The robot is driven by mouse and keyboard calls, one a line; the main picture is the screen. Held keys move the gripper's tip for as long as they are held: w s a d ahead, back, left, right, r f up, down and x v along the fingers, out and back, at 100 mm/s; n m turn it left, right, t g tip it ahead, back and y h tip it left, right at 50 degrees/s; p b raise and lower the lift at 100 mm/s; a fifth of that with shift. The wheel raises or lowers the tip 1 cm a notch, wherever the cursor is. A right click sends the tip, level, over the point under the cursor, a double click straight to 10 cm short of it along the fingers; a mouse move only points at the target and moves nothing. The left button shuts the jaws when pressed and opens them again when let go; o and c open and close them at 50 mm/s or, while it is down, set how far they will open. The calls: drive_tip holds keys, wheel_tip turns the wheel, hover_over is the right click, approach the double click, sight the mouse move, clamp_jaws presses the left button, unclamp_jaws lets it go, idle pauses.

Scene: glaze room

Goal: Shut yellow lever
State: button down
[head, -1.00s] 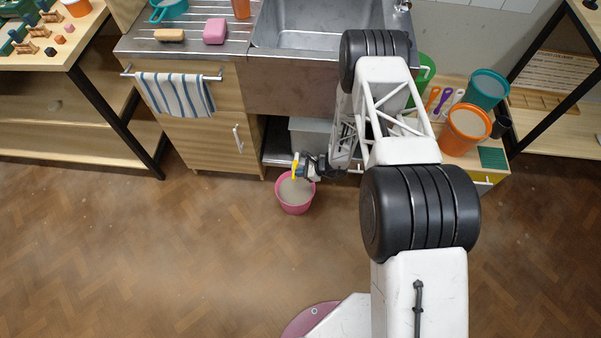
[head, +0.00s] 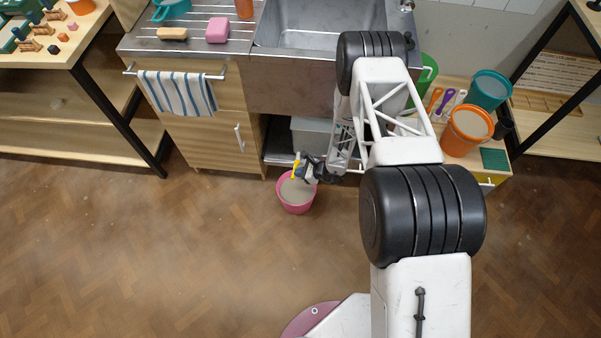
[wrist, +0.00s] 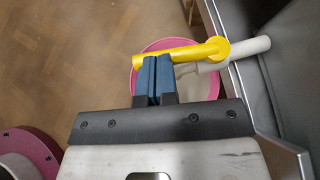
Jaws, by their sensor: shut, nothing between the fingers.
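The yellow lever (wrist: 180,55) shows in the wrist view, with its round hub (wrist: 218,49) at the right on a pale pipe (wrist: 250,47). The lever's bar runs left from the hub, over a pink bucket (wrist: 150,47). My gripper (wrist: 153,62) is shut and empty, its blue fingertips right at the bar, overlapping its lower edge in the picture. I cannot tell if they touch it. In the head view the lever (head: 296,167) is a small yellow strip beside my gripper (head: 306,168), above the bucket (head: 296,206).
The bucket stands on the floor before the sink cabinet and holds something greyish. A grey box (head: 306,135) sits in the open space under the sink (head: 318,25). A cabinet door (head: 215,135) is left of it. The floor (head: 150,250) in front is clear.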

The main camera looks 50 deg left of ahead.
drive_tip(key=shift+s+a+m+t+y, duration=0.3)
drive_tip(key=shift+s+a+m+t, duration=0.25)
drive_tip(key=shift+s+a, duration=1)
drive_tip(key=shift+a, duration=0.3)
drive_tip(key=shift+a+m+t, duration=0.25)
drive_tip(key=shift+m, duration=0.2)
drive_tip(key=shift+s+a+m+t+y, duration=0.1)
drive_tip(key=shift+a+m+t+y, duration=0.15)
drive_tip(key=shift+m+t+y, duration=0.15)
drive_tip(key=shift+a, duration=0.1)
drive_tip(key=shift+w+d, duration=0.3)
drive_tip(key=shift+w, duration=0.45)
